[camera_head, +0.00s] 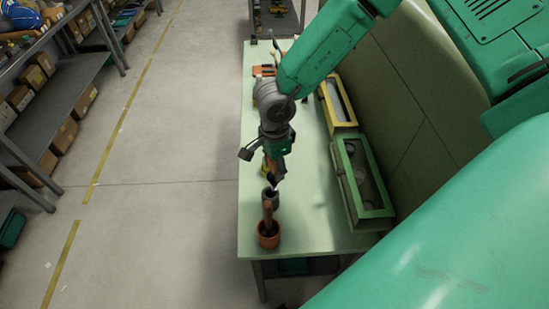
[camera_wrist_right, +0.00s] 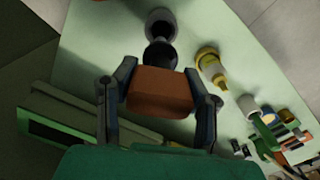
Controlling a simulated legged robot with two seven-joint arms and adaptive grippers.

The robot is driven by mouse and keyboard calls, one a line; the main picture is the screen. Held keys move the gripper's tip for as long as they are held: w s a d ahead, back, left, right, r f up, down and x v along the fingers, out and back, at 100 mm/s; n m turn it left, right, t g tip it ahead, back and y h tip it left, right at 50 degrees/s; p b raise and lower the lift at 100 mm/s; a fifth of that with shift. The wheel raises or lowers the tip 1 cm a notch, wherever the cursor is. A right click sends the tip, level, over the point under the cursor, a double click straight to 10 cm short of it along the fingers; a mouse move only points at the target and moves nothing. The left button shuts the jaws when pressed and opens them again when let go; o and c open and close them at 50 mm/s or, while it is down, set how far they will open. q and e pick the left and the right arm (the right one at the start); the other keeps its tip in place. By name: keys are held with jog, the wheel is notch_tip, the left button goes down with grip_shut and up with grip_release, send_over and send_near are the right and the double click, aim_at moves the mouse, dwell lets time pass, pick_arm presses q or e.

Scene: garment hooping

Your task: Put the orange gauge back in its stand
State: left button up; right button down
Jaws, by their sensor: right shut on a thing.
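My right gripper (camera_wrist_right: 162,100) is shut on an orange block-like thing, which I take to be the orange gauge (camera_wrist_right: 160,92), in the right wrist view. The block sits between its two dark fingers. In the head view my right gripper (camera_head: 274,182) points down over the near half of the pale green table (camera_head: 315,215), and the held thing is hard to make out there. A dark round piece (camera_wrist_right: 160,54) and a grey ring-like cup (camera_wrist_right: 161,22) lie beyond the block in the wrist view. I cannot tell which thing is the stand. My left gripper is not in view.
An orange-brown pot (camera_head: 268,238) with a brown upright piece stands near the table's front. A green glass-topped case (camera_head: 349,195) and a yellow one (camera_head: 335,118) line the right side.

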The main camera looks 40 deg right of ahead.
aim_at(273, 177)
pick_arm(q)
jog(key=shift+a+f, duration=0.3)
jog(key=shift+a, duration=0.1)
pick_arm(e)
jog(key=shift+a+f, duration=0.35)
jog(key=shift+a, duration=0.05)
jog(key=shift+f, duration=0.1)
jog(key=shift+d+f+b, duration=0.35)
jog(key=shift+f+b, duration=0.05)
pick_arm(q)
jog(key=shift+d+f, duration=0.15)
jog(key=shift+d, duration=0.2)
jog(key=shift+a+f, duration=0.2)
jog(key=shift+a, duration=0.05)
pick_arm(e)
jog(key=shift+a+f, duration=0.25)
jog(key=shift+f, duration=0.1)
pick_arm(q)
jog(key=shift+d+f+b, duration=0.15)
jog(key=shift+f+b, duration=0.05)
jog(key=shift+b, duration=0.2)
pick_arm(e)
jog(key=shift+d+f, duration=0.15)
jog(key=shift+f, duration=0.4)
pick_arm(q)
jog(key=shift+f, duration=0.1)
pick_arm(e)
jog(key=shift+f, duration=0.25)
jog(key=shift+r, duration=0.1)
